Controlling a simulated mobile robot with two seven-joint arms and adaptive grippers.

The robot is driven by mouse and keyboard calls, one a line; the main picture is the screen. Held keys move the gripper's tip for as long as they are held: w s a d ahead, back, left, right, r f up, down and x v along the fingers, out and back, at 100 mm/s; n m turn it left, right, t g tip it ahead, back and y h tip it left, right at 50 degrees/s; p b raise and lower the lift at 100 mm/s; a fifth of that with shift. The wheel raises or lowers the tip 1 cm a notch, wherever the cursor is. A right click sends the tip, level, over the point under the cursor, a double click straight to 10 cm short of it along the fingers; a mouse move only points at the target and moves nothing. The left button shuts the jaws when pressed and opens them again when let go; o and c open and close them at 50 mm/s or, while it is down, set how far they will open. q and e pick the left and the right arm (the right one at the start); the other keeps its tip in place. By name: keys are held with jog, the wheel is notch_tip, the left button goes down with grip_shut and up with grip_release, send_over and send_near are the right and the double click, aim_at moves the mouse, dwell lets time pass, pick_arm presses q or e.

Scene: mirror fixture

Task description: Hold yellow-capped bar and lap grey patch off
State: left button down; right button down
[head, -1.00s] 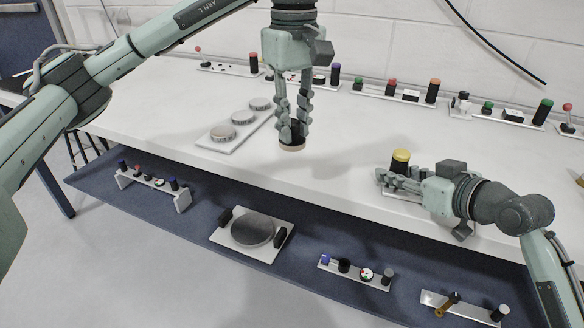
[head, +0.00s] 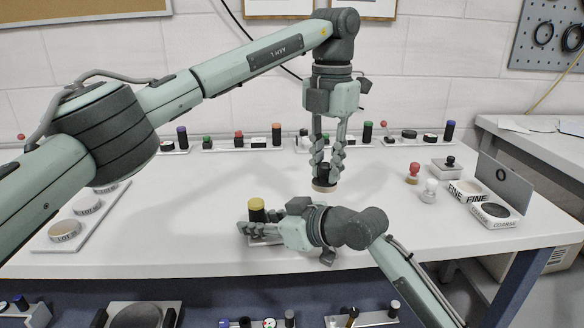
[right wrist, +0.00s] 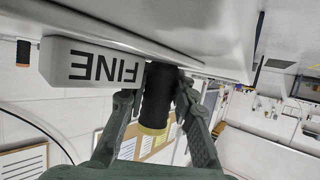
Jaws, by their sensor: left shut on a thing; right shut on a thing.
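My right gripper (head: 252,226) is shut on the dark yellow-capped bar (head: 257,212), which stands upright at the table's front. The bar also shows in the right wrist view (right wrist: 157,95), between the fingers, with its yellow end downward in the picture. I cannot see a grey patch on it. My left gripper (head: 325,168) points down, shut on a black piece with a tan lower end (head: 324,187). It holds this behind and to the right of the bar, apart from it; contact with the table is unclear.
White FINE (head: 466,191) and COARSE (head: 494,215) boxes stand at right, before a grey panel (head: 504,184). Red (head: 413,174) and white (head: 430,190) knobbed pieces stand nearby. A tray of LOT discs (head: 82,215) lies left. The table's middle left is clear.

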pick_arm(q)
jog(key=shift+f, duration=3.3)
jog(key=shift+d+f, duration=0.45)
jog(key=shift+f, duration=0.25)
jog(key=shift+w+d, duration=0.2)
jog(key=shift+d, duration=2.6)
jog(key=shift+w+a, duration=0.1)
jog(key=shift+a, duration=0.3)
jog(key=shift+s+a, duration=0.15)
jog(key=shift+a, duration=1.35)
jog(key=shift+s+a, duration=0.1)
jog(key=shift+a, duration=1.35)
jog(key=shift+d+r, duration=0.15)
jog(key=shift+r, duration=3.95)
pick_arm(e)
jog(key=c, duration=1.2)
grip_release()
